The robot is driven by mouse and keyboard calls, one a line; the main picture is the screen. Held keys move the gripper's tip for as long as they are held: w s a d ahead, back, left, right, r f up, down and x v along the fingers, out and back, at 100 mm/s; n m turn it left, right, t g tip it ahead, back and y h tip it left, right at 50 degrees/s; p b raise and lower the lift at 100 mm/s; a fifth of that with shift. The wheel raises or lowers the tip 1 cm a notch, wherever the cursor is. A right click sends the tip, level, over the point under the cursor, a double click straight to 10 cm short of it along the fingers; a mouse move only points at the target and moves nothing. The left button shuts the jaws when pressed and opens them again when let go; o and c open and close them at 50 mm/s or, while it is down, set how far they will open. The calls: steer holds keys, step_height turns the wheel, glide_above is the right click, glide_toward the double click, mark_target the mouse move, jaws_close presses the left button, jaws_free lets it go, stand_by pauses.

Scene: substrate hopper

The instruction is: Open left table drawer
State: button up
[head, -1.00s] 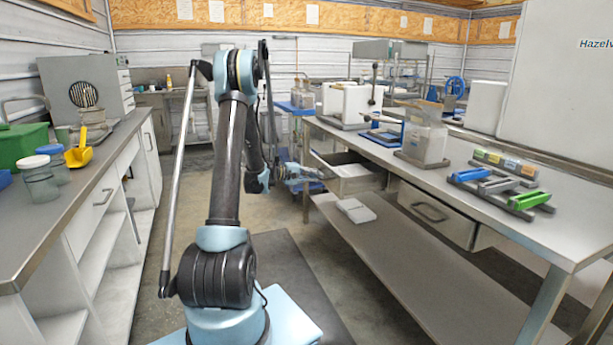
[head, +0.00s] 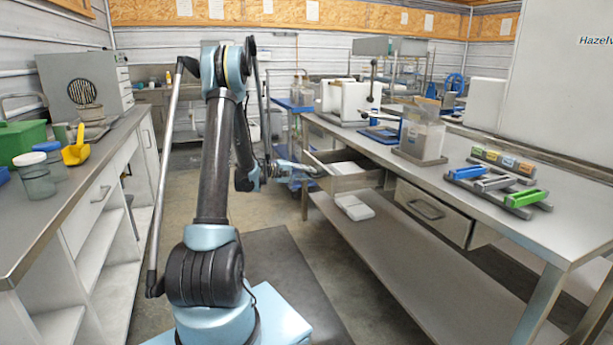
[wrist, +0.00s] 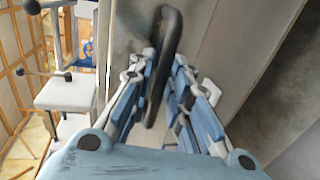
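The left table drawer (head: 365,182) stands pulled out from under the long bench on the right, with white contents inside. My gripper (head: 312,172) is at its front in the head view, small and partly hard to make out. In the wrist view, the dark bar handle (wrist: 170,45) of the drawer runs between the two fingers of my gripper (wrist: 166,62), which are closed in around it. The grey drawer front (wrist: 205,40) lies just beyond the fingertips.
The bench (head: 500,218) holds a clear container (head: 424,135) and coloured trays. White items (head: 355,207) lie on its lower shelf. A counter (head: 85,170) lines the left side, with open floor between.

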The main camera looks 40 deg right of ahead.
steer(key=v, duration=1.2)
stand_by(0.3)
steer(key=s+a+r+n+t+y, duration=0.1)
steer(key=s+a+r+t+y, duration=0.2)
steer(key=a, duration=0.9)
steer(key=s+a+r+n+t+y, duration=0.1)
steer(key=s+a+r+t+y, duration=0.2)
steer(key=a, duration=0.8)
steer(key=s+a+f+n+y, duration=0.1)
steer(key=s+a+f+y, duration=0.3)
steer(key=s+a, duration=0.5)
steer(key=s+a+f+n+t+y, duration=0.1)
steer(key=s+a+f+y, duration=0.3)
steer(key=s+a, duration=0.6)
steer(key=a+y, duration=0.1)
steer(key=a, duration=0.6)
steer(key=shift+s+f, duration=0.15)
steer(key=shift+s, duration=0.05)
